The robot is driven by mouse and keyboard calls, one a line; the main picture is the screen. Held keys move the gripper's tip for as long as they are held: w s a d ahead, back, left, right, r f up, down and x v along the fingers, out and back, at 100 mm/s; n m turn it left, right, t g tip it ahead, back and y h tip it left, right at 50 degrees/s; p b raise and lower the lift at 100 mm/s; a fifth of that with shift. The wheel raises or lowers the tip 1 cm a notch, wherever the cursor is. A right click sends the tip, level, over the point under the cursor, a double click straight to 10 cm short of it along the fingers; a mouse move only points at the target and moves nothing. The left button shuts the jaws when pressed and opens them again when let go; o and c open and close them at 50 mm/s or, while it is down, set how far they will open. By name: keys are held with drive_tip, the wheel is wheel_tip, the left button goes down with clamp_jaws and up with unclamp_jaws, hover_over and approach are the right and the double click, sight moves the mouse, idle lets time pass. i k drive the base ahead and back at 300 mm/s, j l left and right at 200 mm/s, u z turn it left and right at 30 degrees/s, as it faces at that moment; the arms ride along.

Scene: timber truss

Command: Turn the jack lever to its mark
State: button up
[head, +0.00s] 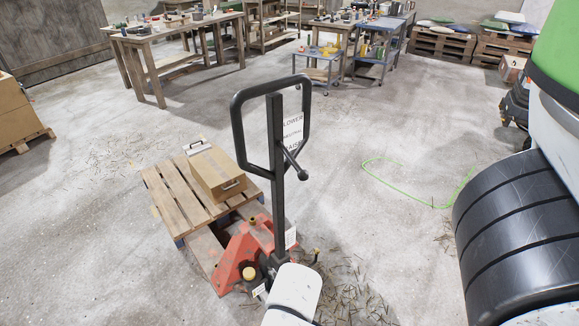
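A red pallet jack (247,250) stands in the lower middle of the head view with a tall black loop handle (237,122). A short black lever (291,161) with a ball end comes off the handle's post and slants down to the right. A white plate (292,126) behind the post reads LOWER, NEUTRAL and RAISE from top to bottom. The lever's ball end sits just below RAISE in the picture. Which word the lever is set to, I cannot tell for sure. My gripper is not in view.
A wooden pallet (171,202) with a cardboard box (216,172) lies on the jack's forks. A green hose (415,203) lies on the floor at right. Workbenches (180,38) and a blue cart (317,76) stand behind. Wood scraps litter the floor near the jack.

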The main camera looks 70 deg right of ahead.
sight(303, 175)
drive_tip(key=k+z, duration=0.2)
drive_tip(key=z, duration=0.75)
